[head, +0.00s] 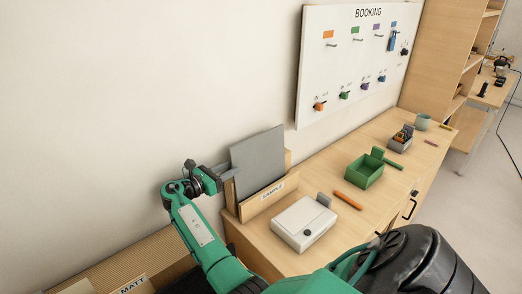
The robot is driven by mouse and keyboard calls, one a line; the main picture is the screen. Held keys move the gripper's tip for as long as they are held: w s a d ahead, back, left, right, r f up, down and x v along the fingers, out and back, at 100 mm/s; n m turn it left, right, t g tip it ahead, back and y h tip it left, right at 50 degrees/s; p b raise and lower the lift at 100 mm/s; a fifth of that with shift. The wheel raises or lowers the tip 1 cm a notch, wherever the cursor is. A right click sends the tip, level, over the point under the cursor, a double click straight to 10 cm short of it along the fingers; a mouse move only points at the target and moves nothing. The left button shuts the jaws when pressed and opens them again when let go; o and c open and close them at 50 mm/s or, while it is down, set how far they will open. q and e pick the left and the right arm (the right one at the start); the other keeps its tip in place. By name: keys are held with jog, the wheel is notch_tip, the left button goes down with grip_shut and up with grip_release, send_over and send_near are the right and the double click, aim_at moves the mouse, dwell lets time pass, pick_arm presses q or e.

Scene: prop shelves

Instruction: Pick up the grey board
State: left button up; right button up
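The grey board (258,158) stands upright, leaning slightly, in a wooden holder (262,202) with a label that seems to read "SAMPLE", at the left end of the wooden counter. My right gripper (228,173) is at the board's left edge, with its fingers pointing right toward it. The fingertips meet or overlap the edge in the picture, and I cannot tell whether they are closed on it. The board's lower part is hidden by the holder's front. My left gripper is not in view.
A white box (304,222) sits just right of the holder. An orange bar (348,200), an open green box (364,172), a grey tray (400,145) and a cup (423,122) lie farther along the counter. A white "BOOKING" board (355,70) hangs on the wall above.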

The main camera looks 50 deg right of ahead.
aim_at(241, 173)
jog(key=shift+s+d+r+p, duration=0.15)
jog(key=shift+d+r+p, duration=0.15)
jog(key=shift+d+p, duration=0.25)
jog(key=d, duration=0.1)
jog(key=d+p, duration=0.2)
jog(key=shift+s+d+r, duration=0.1)
jog(key=shift+s+d, duration=0.15)
jog(key=shift+d, duration=0.3)
jog(key=shift+f, duration=0.2)
grip_shut()
